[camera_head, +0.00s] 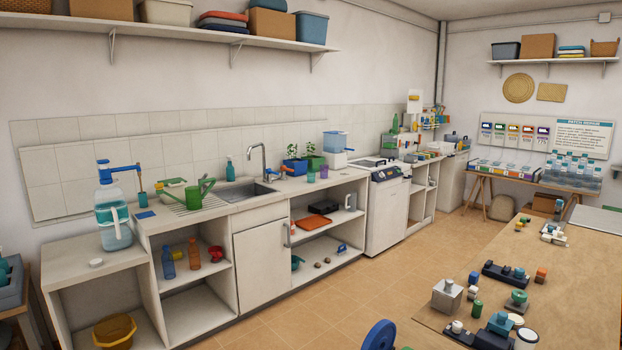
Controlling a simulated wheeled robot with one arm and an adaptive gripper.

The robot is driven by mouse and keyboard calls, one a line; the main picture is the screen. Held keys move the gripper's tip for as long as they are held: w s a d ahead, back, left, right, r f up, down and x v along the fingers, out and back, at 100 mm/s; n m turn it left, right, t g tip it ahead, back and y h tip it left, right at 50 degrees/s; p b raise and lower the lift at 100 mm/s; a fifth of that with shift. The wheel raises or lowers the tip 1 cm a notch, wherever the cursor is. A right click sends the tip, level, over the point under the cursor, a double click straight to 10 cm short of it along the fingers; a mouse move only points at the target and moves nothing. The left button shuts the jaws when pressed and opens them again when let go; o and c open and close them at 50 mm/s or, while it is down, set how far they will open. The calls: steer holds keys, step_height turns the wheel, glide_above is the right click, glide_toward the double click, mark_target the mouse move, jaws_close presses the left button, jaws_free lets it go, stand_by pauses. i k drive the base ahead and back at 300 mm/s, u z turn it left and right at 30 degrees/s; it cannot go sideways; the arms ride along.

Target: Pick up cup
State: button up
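Several cup-like things show, and I cannot tell which one the task means. A red cup or mug (215,253) is on the open shelf under the counter at left. A small teal cup-like thing (143,198) is below the blue spout of the water jug. A white cup-like container (526,339) is at the lower right on the wooden table. My gripper is not in view.
The long counter (150,227) runs along the back wall, with a sink (243,192), green watering can (194,197) and water jug (114,227) on it. The wooden table (560,290) at right holds several small objects.

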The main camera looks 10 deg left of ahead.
mark_target(310, 172)
steer(key=u, duration=1.6)
steer(key=i, duration=3.65)
steer(key=z, duration=2.5)
steer(key=i, duration=1.1)
